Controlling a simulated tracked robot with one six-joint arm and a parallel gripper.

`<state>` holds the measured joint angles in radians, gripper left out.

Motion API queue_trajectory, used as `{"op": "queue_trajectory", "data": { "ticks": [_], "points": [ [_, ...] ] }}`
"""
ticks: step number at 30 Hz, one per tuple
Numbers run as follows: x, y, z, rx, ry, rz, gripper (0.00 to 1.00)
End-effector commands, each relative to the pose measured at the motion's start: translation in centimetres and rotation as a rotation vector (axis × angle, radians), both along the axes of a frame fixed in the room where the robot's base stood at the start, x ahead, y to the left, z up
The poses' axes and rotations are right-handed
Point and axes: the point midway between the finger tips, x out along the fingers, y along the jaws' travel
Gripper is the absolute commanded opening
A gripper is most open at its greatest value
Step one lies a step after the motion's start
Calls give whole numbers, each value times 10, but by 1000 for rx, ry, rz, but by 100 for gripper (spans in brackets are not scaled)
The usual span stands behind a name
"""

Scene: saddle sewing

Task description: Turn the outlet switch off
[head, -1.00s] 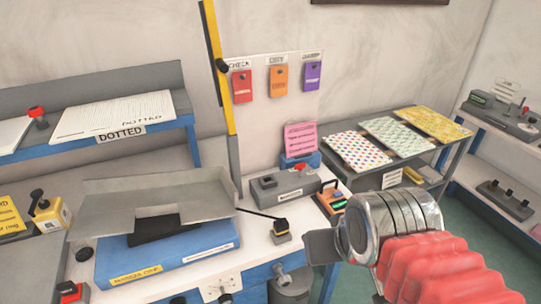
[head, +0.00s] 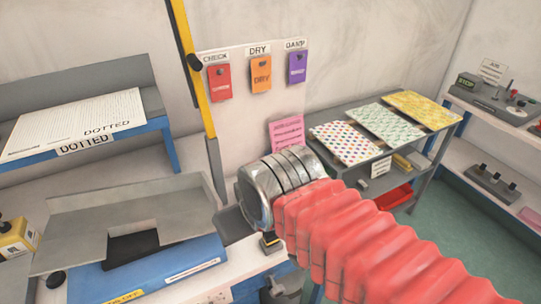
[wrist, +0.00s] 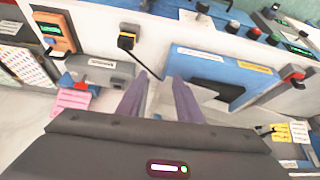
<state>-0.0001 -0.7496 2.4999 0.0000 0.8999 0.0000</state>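In the head view a white outlet plate (head: 218,296) shows only in part on the bench front at the bottom edge; its switch position cannot be read. My gripper's metal wrist (head: 272,188) and red sleeve reach over the bench above it, with one grey finger at the left; the fingertips are not clear there. In the wrist view my gripper (wrist: 160,79) has two purple-grey fingers apart with nothing between them. They point at white bench top between a black-and-yellow block (wrist: 127,41) on a cord and the blue box (wrist: 215,72). I cannot make out the outlet plate in the wrist view.
The blue box (head: 160,272) with a grey tray on it stands left of my gripper. A yellow-black post (head: 190,75) rises behind.

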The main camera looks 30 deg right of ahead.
Motion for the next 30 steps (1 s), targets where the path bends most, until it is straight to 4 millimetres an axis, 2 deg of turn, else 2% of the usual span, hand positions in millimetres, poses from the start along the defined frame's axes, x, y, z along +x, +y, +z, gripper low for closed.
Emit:
{"op": "queue_trajectory", "data": {
  "ticks": [17,23,30],
  "points": [
    [4,-2,4,9,7,-25,33],
    [24,-8,20,51,50,-152,33],
    [64,-37,45,133,123,-405,33]
  ]
}}
